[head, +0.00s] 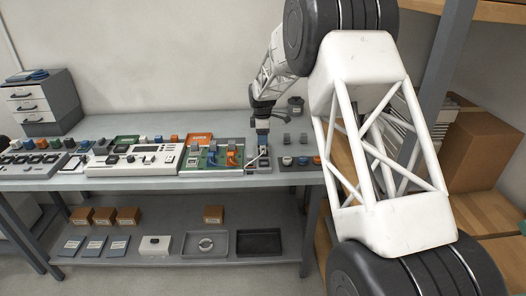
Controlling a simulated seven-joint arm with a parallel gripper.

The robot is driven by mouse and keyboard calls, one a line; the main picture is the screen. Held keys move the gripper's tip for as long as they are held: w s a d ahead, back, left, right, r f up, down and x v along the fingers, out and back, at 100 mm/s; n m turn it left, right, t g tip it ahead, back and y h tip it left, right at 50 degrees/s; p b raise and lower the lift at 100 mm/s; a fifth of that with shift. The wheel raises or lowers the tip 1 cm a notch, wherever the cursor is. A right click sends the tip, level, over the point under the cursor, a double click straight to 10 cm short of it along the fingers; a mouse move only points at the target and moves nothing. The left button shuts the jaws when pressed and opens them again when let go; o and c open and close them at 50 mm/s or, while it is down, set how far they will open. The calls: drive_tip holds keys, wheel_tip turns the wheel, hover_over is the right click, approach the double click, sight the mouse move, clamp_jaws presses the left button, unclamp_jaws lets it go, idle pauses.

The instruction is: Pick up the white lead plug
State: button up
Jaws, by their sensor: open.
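My gripper (263,144) points straight down over the right part of the bench, just right of the green board (222,165). The jaws are open, but the gap between the fingers is too small to make out. A small white lead (262,157) shows right below the fingertips, at a grey block on the bench. I cannot tell whether the fingers touch its plug or stand around it; the plug itself is mostly hidden by the gripper.
A blue lead (211,155) and an orange lead (232,158) lie on the green board close to the left. A white control panel (135,160) stands further left. Bench (170,122) behind is clear.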

sight(263, 147)
drive_tip(key=shift+s+d+f, duration=0.1)
drive_tip(key=shift+f, duration=1.2)
drive_tip(key=shift+s+d+f, duration=0.1)
drive_tip(key=shift+f, duration=1.2)
drive_tip(key=c, duration=1)
drive_tip(key=shift+r, duration=0.15)
drive_tip(key=shift+r, duration=1.55)
drive_tip(key=shift+s+r, duration=0.15)
drive_tip(key=shift+s, duration=0.15)
drive_tip(key=s+d+r, duration=0.1)
drive_tip(key=s+d, duration=0.1)
drive_tip(key=s, duration=1.3)
drive_tip(key=shift+s+r, duration=0.15)
